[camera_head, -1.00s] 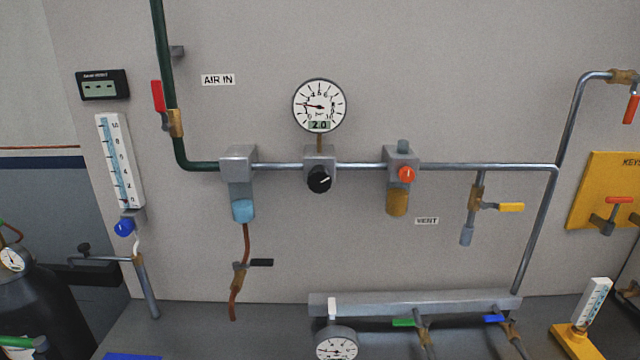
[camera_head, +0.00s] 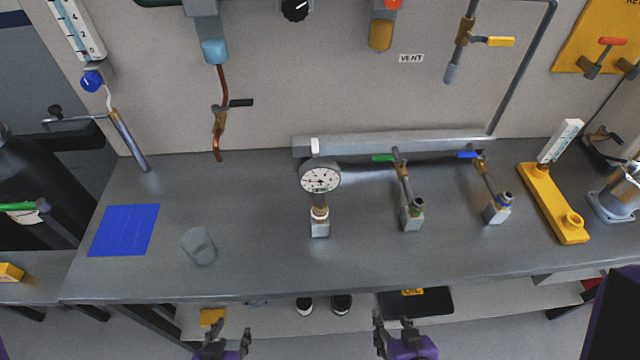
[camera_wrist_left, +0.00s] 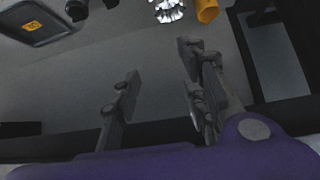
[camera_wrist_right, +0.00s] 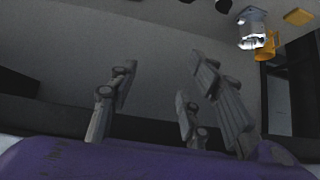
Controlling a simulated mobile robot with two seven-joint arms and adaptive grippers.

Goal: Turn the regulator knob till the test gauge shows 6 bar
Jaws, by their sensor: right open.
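The black regulator knob (camera_head: 295,9) with a white mark is at the top edge of the head view, on the wall. The gauge above it is out of frame. A round white gauge (camera_head: 320,176) stands on the bench on a short fitting; I take it for the test gauge. Its needle shows, but its small display is too small to read. My left gripper (camera_head: 235,336) is open and empty below the bench's front edge; its spread fingers show in the left wrist view (camera_wrist_left: 160,65). My right gripper (camera_head: 392,325) is open and empty to its right.
The grey bench (camera_head: 260,270) lies between my grippers and the wall. On it are a blue mat (camera_head: 124,230), a grey translucent cup (camera_head: 199,246), green-handled (camera_head: 384,157) and blue-handled (camera_head: 468,155) valves, and a yellow stand (camera_head: 552,205). A yellow-handled valve (camera_head: 499,41) is on the wall.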

